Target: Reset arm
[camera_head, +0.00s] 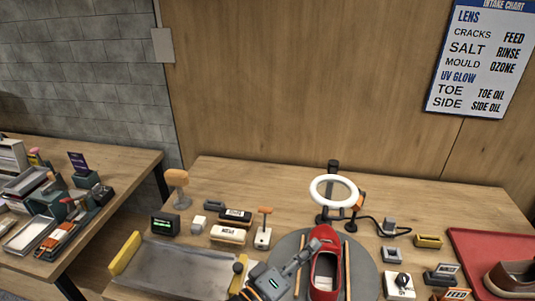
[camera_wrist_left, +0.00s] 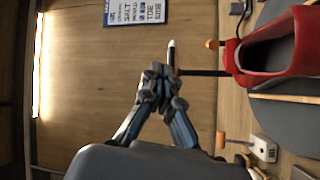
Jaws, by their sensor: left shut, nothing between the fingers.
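My left gripper (camera_head: 312,245) comes in from the bottom of the head view and reaches up and right, its tip close to the left side of the red sneaker (camera_head: 326,272). Whether it touches the sneaker cannot be told from the head view. In the left wrist view the fingers (camera_wrist_left: 160,74) meet at their tips with nothing between them, and the red sneaker (camera_wrist_left: 282,48) shows apart to the right. The sneaker stands on a grey round plate (camera_head: 365,272) between two wooden sticks. My right gripper is not in view.
A ring lamp (camera_head: 334,180) stands behind the sneaker. A grey tray with yellow ends (camera_head: 125,253) lies left of my arm. Brushes (camera_head: 228,235), an orange-handled tool (camera_head: 264,228) and small boxes crowd the table. A red mat (camera_head: 475,245) with a brown shoe (camera_head: 512,279) lies right.

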